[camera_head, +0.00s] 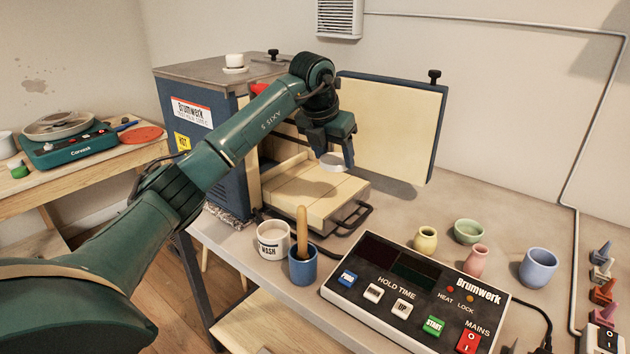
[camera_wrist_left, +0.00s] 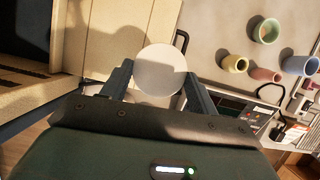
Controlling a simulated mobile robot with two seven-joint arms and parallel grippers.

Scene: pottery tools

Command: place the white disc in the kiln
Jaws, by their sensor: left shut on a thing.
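The white disc (camera_head: 334,162) is held in my left gripper (camera_head: 336,158), in front of the kiln's opening and above its pale pulled-out shelf (camera_head: 310,192). In the left wrist view the disc (camera_wrist_left: 159,70) sits between the two fingers (camera_wrist_left: 159,80), with the shelf (camera_wrist_left: 120,40) below and to the left. The kiln (camera_head: 205,165) is a blue box with a grey top, and its cream-lined door (camera_head: 391,125) stands open to the right. My arm hides part of the kiln's opening. My right gripper does not show.
A control box (camera_head: 415,293) stands at the front. A white wash cup (camera_head: 272,240) and a blue cup (camera_head: 303,266) with a wooden handle stand before the shelf. Small pots, among them a yellow one (camera_head: 426,240), stand right.

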